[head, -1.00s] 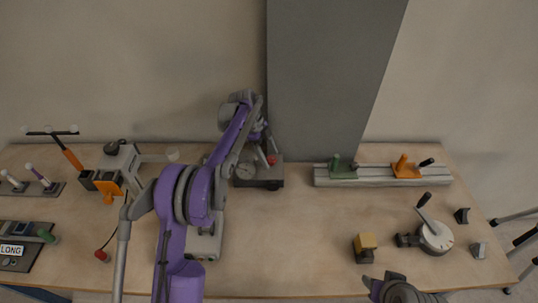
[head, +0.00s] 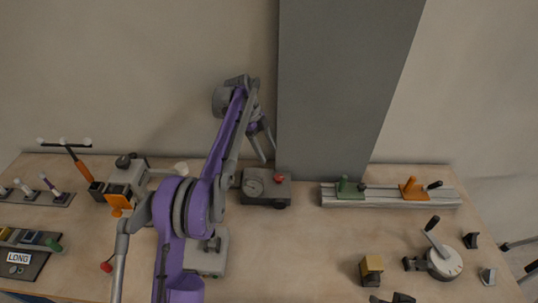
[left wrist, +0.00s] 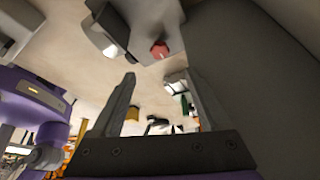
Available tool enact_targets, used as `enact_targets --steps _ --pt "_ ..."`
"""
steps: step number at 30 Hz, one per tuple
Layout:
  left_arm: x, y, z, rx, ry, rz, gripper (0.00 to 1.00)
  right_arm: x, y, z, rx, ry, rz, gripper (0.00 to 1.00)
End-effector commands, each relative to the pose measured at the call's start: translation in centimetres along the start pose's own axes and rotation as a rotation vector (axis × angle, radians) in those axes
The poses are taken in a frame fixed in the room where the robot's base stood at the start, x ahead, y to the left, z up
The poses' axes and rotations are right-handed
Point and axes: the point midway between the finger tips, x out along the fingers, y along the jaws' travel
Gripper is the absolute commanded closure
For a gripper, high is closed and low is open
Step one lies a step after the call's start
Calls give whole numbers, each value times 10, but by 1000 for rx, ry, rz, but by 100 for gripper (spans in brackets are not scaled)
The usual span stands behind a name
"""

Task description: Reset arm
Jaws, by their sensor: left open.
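My left gripper (head: 263,147) is open and empty. It is raised near the back wall, above and behind a dark box (head: 280,202) with a round dial and a red knob (head: 279,177). In the left wrist view the two fingers (left wrist: 162,98) stand well apart with nothing between them. The red knob (left wrist: 159,50) also shows there, beyond the fingertips. My purple left arm hides part of the table's left half. A dark piece of my right arm shows at the bottom edge of the head view; its jaws cannot be made out.
A grey pillar (head: 340,90) stands right of my left gripper. A rail (head: 385,203) with green and orange clamps lies at the back right.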

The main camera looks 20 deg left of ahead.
Motion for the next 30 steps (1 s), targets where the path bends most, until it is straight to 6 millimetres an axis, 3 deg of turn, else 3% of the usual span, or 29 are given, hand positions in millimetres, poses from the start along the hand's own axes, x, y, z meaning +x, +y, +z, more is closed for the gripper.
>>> enact_targets --steps 13,17,23,30 --pt "0 0 0 -3 -1 -1 21 0 0 0 0 0 0 50" --pt "-7 8 -9 -60 -21 -15 21 0 0 0 0 0 0 50" --pt "-25 48 -40 -324 -93 -93 21 0 0 0 0 0 0 50" --pt "-31 124 -73 -694 -149 -248 21 0 0 0 0 0 0 50"
